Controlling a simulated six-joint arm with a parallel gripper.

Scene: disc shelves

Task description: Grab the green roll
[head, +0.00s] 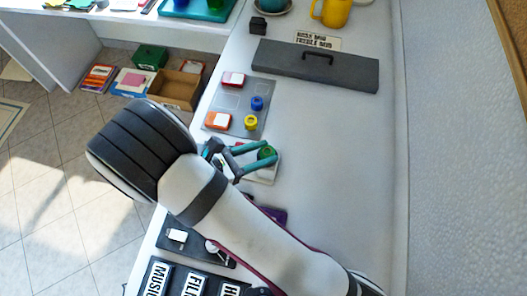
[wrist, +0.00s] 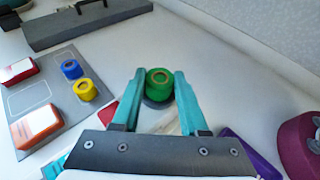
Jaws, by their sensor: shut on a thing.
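The green roll (head: 266,152) is in the middle of the head view, at the end of my gripper (head: 262,157). In the wrist view the green roll (wrist: 159,84) stands upright with its round, brownish centre facing up. The two teal fingers of my gripper (wrist: 158,92) are on its left and right sides, shut on it. A dark round patch shows below the roll in the wrist view. I cannot tell whether the roll touches the surface under it.
A grey board (head: 227,121) with a red-and-white box, an orange-and-white box, a blue roll (head: 257,103) and a yellow roll (head: 251,122) lies nearby. Beyond it is a long dark case (head: 315,66) with a handle. A purple item (wrist: 240,148) and a magenta round thing (wrist: 298,143) are at right.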

